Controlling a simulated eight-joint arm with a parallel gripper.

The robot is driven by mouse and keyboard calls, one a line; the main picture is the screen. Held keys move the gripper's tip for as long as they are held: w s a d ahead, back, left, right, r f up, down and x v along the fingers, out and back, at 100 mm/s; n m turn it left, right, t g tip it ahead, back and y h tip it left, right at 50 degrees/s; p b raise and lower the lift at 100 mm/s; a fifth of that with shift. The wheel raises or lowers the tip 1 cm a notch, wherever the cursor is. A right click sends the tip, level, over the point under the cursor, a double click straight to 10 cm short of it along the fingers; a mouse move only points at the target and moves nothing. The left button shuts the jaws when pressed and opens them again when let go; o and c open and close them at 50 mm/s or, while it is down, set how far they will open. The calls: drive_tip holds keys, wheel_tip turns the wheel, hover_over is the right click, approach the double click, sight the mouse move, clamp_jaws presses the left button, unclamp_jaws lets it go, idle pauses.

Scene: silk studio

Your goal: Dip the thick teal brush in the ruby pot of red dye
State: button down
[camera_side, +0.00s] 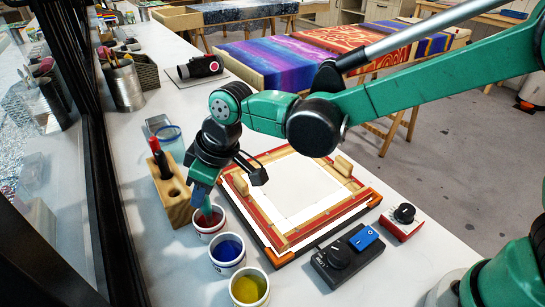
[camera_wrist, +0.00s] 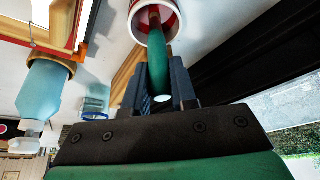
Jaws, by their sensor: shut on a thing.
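My gripper (camera_side: 205,187) is shut on the thick teal brush (camera_side: 206,208) and points down over the pot of red dye (camera_side: 197,225). In the wrist view my gripper (camera_wrist: 160,88) holds the brush (camera_wrist: 157,68) between its fingers. The brush's far end reaches inside the rim of the red pot (camera_wrist: 176,30), which is white outside and red inside. The tip is within the pot's mouth; how deep it sits in the dye cannot be told.
A blue dye pot (camera_side: 227,266) and a yellow dye pot (camera_side: 249,300) stand in front of the red one. A wooden brush block (camera_side: 178,207) is close on the left. A wooden screen frame (camera_side: 335,221) lies right, with a black control box (camera_side: 335,268) nearby.

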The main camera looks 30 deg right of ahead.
drive_tip(key=shift+r, duration=3.35)
